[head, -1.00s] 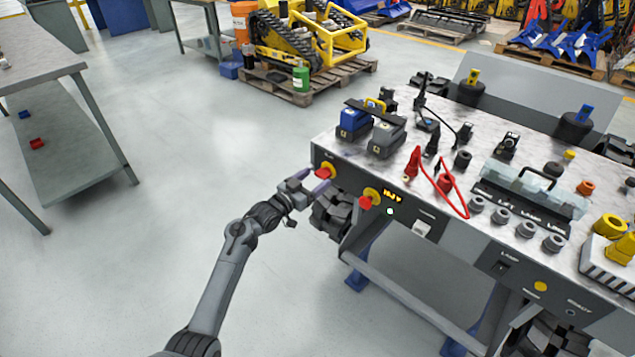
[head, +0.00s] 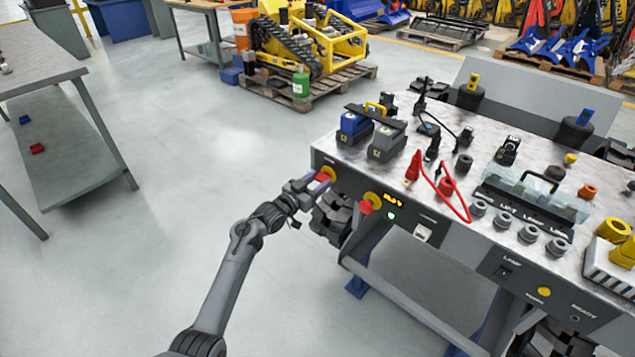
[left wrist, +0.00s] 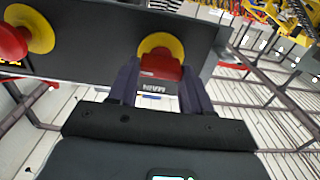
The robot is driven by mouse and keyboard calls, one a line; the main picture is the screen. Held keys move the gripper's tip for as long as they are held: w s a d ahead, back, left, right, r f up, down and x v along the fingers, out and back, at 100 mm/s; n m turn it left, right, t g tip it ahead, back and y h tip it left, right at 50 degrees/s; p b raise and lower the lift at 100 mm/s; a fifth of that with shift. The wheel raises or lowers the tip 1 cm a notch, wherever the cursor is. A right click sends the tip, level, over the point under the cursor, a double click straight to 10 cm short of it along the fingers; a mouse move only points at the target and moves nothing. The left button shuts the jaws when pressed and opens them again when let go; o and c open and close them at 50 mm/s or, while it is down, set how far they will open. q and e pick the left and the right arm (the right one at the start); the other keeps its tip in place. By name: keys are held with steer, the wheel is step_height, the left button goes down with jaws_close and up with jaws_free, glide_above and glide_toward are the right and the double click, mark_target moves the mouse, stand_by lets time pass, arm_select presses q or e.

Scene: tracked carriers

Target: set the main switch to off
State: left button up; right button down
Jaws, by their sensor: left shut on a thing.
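The main switch (head: 326,173) is a red handle on a round yellow plate at the left end of the bench's dark front panel. In the left wrist view the main switch (left wrist: 160,66) sits beside an upside-down MAIN label. My left gripper (head: 318,184) reaches it from the front left. In the left wrist view my left gripper (left wrist: 160,82) has one dark finger on each side of the red handle and is shut on it. The handle lies roughly crosswise in that view. My right gripper is not in view.
A second red knob on a yellow plate (head: 367,205) is just right of it, near a lit display (head: 393,201) and green lamp (head: 391,216). Blue and grey battery packs (head: 387,140) stand on the bench above. Open floor lies to the left.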

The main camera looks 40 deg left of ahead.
arm_select(q)
steer(key=shift+r+n+p, duration=0.2)
steer(key=shift+n+p, duration=0.3)
steer(key=shift+p, duration=0.35)
steer(key=n+p, duration=0.4)
steer(key=p, duration=0.2)
steer(key=shift+a+n, duration=0.1)
steer(key=shift+n, duration=0.2)
steer(key=shift+n+p, duration=0.8)
steer(key=shift+n, duration=0.2)
steer(key=n+p, duration=0.1)
steer(key=n, duration=0.1)
steer(key=shift+a+f+n+p, duration=0.1)
steer(key=shift+n+p, duration=0.2)
steer(key=n+p, duration=0.1)
steer(key=n, duration=0.1)
steer(key=shift+f+n, duration=0.1)
steer(key=shift+n, duration=0.3)
steer(key=n, duration=0.2)
steer(key=n+p, duration=0.1)
steer(key=n, duration=0.1)
steer(key=shift+f+n, duration=0.2)
steer(key=shift+n, duration=0.1)
